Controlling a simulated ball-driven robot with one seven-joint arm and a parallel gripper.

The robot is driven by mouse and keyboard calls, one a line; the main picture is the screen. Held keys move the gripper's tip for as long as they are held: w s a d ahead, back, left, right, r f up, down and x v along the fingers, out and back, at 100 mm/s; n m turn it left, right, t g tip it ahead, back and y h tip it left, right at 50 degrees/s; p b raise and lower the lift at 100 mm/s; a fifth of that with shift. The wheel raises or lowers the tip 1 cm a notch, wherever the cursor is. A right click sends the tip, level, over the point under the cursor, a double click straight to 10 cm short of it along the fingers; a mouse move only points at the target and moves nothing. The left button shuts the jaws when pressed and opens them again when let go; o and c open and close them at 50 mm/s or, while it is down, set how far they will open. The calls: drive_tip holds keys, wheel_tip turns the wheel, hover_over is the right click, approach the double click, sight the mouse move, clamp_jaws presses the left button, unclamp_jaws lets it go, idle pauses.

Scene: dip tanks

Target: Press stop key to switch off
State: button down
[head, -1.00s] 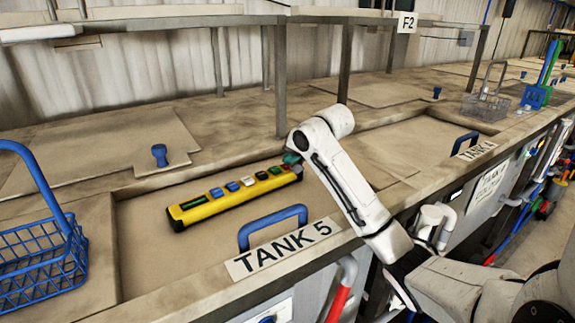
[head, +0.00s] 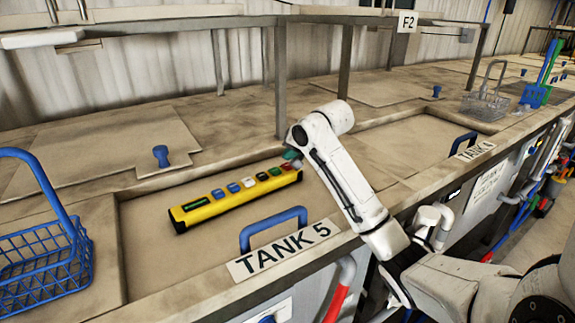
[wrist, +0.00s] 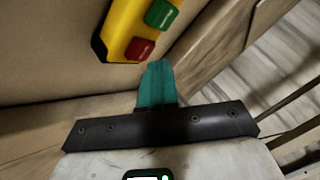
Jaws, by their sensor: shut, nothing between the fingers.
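A yellow control box (head: 236,200) lies on the TANK 5 lid. It has a dark display at its left end and a row of coloured keys. The red key (wrist: 140,48), which I take to be the stop key, sits at the box's end beside a green key (wrist: 161,14) in the wrist view. My gripper (wrist: 155,66) has teal fingers, shut and empty, with tips just short of the red key in that picture. In the head view, my gripper (head: 291,155) is at the right end of the box. I cannot tell whether it touches the key.
A blue lid handle (head: 272,226) stands in front of the box, by the TANK 5 label (head: 283,250). A blue wire basket (head: 45,262) is at left. Shelf posts (head: 281,80) rise behind my arm. The lid around the box is mostly clear.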

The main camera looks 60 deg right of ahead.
drive_tip(key=shift+r+p, duration=2.5)
